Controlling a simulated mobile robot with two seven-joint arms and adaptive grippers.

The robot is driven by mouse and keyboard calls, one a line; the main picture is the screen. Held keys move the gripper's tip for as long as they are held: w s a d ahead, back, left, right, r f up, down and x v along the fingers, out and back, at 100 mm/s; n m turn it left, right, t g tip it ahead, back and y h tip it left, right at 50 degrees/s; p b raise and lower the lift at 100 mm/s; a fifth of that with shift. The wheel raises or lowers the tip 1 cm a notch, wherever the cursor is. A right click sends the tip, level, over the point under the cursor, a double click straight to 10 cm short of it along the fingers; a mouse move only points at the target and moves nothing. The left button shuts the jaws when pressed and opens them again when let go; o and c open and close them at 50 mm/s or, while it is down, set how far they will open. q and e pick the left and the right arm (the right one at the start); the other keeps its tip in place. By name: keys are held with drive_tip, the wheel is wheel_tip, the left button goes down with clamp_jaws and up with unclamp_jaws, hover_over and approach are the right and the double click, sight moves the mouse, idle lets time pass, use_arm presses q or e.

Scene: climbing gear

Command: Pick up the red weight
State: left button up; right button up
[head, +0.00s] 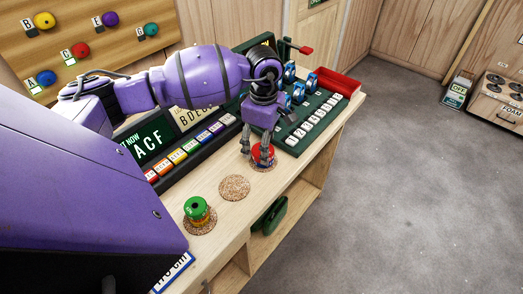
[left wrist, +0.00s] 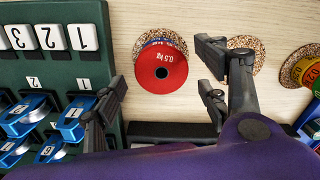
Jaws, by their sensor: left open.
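The red weight (head: 257,154) is a round disc on a cork pad at the far end of the row on the wooden bench. In the left wrist view the red weight (left wrist: 160,66) shows from above, marked 0.5 kg, with a dark central hole and a bluish rim showing beneath it. My left gripper (head: 257,159) points down at the weight, its fingers spread around it in the head view. In the left wrist view the open fingers (left wrist: 163,85) are to either side, with visible gaps to the disc. My right gripper is not in view.
An empty cork pad (head: 234,188) lies nearer than the weight. A dark green panel (head: 292,137) with white number tiles and blue devices stands close behind the weight. A red tray (head: 338,87) is at the far end.

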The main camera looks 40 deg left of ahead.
use_arm(q)
drive_tip(key=shift+w+f, duration=0.1)
drive_tip(key=shift+f, duration=0.8)
drive_tip(key=shift+c, duration=0.3)
drive_tip(key=c, duration=1.4)
drive_tip(key=shift+r, duration=0.1)
drive_tip(key=shift+c, duration=1)
